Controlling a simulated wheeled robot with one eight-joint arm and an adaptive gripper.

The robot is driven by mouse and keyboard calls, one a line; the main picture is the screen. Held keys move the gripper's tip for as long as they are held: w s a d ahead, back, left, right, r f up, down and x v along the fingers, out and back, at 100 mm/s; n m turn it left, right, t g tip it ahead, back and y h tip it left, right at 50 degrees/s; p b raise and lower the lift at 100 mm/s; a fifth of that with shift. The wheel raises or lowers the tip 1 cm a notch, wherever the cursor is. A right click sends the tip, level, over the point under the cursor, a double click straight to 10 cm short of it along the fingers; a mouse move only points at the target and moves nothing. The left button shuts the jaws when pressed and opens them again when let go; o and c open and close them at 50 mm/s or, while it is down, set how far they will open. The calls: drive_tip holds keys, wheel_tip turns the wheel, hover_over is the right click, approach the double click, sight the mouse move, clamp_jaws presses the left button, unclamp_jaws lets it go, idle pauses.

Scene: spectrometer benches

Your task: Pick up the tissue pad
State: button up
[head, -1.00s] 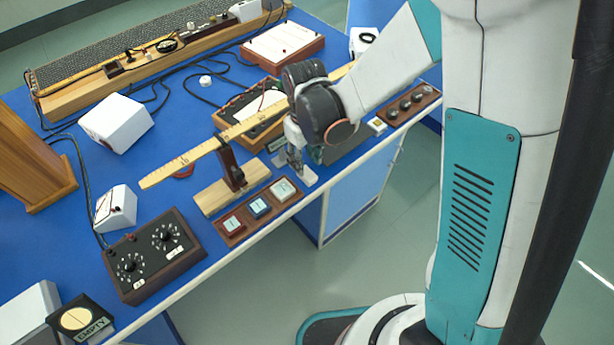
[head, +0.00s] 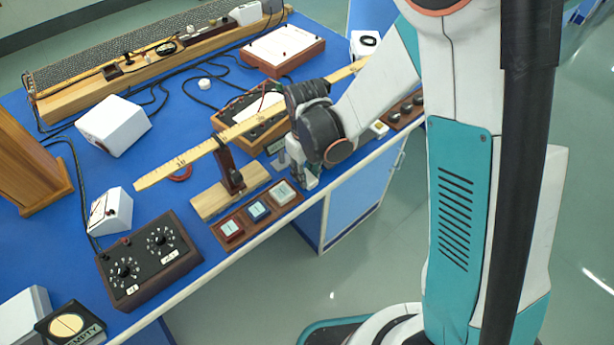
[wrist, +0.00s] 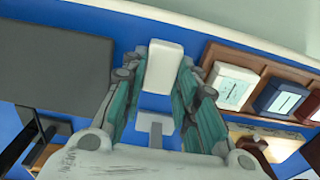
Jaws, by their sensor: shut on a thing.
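The tissue pad, a small white block (wrist: 164,67), sits between the teal-lined fingers of my gripper (wrist: 158,85) in the wrist view. The fingers are shut on its sides. In the head view my gripper (head: 305,176) is low at the bench's front edge, just right of the wooden tray of coloured boxes. My wrist and fingers mostly hide the pad there. I cannot tell whether the pad touches the bench.
The wooden tray (head: 240,222) holds a red, a blue and a white box close by. A long wooden ruler (head: 205,150) on a stand passes behind my wrist. A knobbed box (head: 150,258) stands at front left. Open floor lies before the bench.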

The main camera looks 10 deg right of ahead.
wheel_tip(320, 180, up, 20)
drive_tip(key=p, duration=0.7)
drive_tip(key=shift+c, duration=0.8)
